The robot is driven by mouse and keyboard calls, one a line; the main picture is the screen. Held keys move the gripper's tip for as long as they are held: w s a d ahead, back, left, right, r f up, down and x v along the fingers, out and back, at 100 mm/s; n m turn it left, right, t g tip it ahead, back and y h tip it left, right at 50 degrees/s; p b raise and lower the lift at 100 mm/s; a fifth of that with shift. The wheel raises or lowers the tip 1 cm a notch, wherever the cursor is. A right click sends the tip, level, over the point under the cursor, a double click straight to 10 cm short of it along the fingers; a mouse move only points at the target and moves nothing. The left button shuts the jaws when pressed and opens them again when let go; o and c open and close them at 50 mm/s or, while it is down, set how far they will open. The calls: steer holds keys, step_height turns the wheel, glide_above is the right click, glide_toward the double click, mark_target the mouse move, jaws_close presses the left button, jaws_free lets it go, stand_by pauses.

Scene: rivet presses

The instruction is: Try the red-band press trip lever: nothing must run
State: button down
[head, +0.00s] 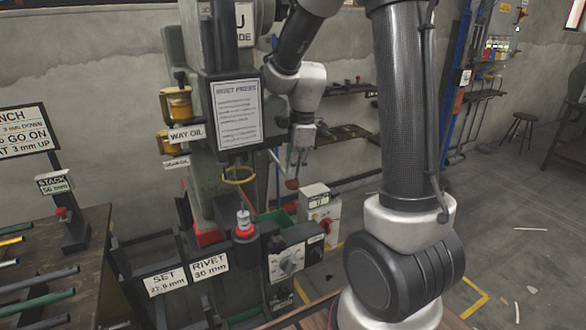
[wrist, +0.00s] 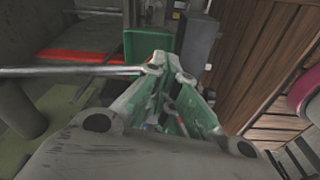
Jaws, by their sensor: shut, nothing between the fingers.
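The rivet press (head: 235,90) stands at the centre of the head view, with a red band (head: 208,237) low on its body. A red ball knob (head: 292,184) shows beside the press, just under my gripper (head: 299,160); I take it as the trip lever's end. In the wrist view a bare metal rod (wrist: 70,71), apparently the lever, runs in from the left to my fingertips (wrist: 170,66). The fingers are shut with nothing between them. The rod's end is hidden at the fingers, and I cannot tell whether they touch it. The red band also shows in the wrist view (wrist: 78,56).
A grey control box with a dial (head: 290,262) and a white box with a red switch (head: 318,215) stand close below. A green bin (wrist: 148,45) lies beyond my fingers. A table with rods (head: 60,270) stands left.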

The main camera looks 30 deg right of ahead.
steer(key=d, duration=0.2)
steer(key=s+d, duration=0.1)
steer(key=shift+r, duration=0.3)
step_height(320, 180, up, 12)
steer(key=d, duration=0.1)
stand_by(0.4)
steer(key=shift+d, duration=0.1)
